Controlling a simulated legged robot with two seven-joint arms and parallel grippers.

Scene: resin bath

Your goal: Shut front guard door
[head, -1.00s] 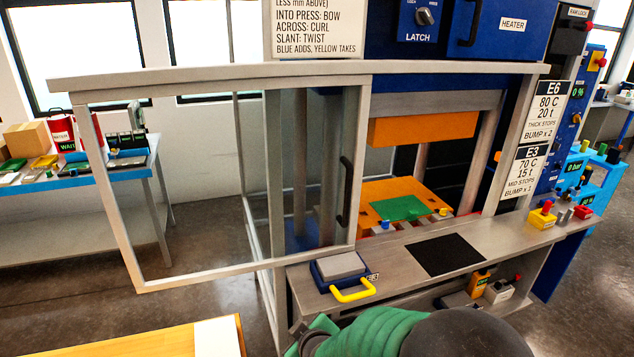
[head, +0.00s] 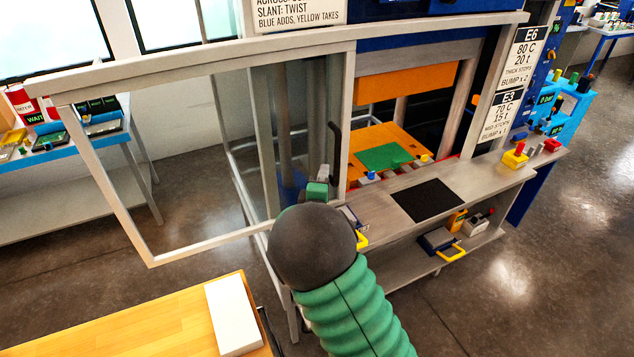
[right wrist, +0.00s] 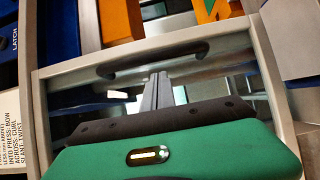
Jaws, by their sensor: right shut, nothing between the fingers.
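The front guard door (head: 206,242) is a clear panel in a grey frame. My right gripper (head: 325,174) is shut and empty, just left of the handle's lower part. In the right wrist view its closed fingers (right wrist: 160,80) point towards the handle; I cannot tell whether they touch it. My left gripper is not in view.
Inside the press are an orange upper block (head: 415,78) and a green sheet (head: 384,156) on an orange lower plate. A grey shelf with a black mat (head: 427,200) runs in front. A wooden table (head: 150,318) with a white block is at lower left.

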